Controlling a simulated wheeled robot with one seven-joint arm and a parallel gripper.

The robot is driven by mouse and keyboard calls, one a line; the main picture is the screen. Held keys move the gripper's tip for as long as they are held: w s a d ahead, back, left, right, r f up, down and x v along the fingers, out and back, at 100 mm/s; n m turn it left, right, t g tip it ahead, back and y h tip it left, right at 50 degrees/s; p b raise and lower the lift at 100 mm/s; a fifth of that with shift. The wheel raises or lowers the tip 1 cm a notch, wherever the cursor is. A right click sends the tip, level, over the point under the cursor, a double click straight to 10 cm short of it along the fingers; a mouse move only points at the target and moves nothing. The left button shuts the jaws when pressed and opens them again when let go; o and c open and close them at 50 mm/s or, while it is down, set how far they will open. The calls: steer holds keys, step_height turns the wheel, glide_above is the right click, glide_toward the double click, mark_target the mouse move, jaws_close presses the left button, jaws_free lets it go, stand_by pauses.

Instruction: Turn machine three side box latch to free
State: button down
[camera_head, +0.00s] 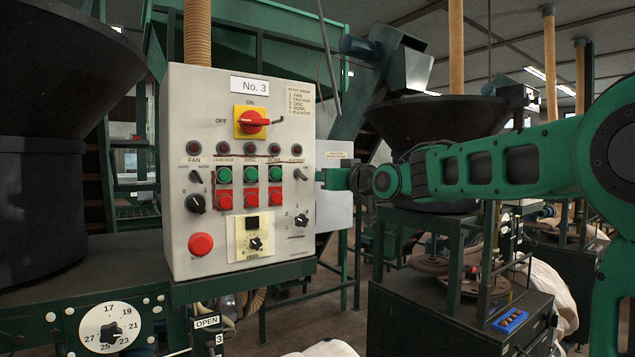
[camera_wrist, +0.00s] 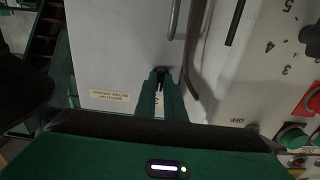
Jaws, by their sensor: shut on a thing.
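The grey control box marked No. 3 (camera_head: 240,190) stands at centre left in the head view. A pale side box (camera_head: 335,210) with a small label sits at its right side, partly behind my gripper (camera_head: 324,178). In the wrist view the side box's pale front (camera_wrist: 112,40) fills the upper middle. There, my gripper's two green fingers (camera_wrist: 162,78) reach to it and are closed together on a small dark latch (camera_wrist: 163,69). The fingers hide most of the latch, so its exact angle cannot be told.
A bent metal rod (camera_wrist: 192,50) runs close to the right of my fingers, beside the control box's face (camera_wrist: 250,70). A red switch handle (camera_head: 253,122) sticks out from that face. A dark hopper (camera_head: 65,90) stands at left and machinery (camera_head: 460,290) at right.

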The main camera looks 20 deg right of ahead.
steer(key=shift+f, duration=0.3)
steer(key=c, duration=1.8)
jaws_free()
steer(key=shift+w, duration=0.1)
steer(key=shift+c, duration=0.2)
steer(key=shift+r, duration=0.15)
steer(key=v, duration=1)
steer(key=shift+s+d, duration=0.15)
steer(key=shift+s, duration=0.2)
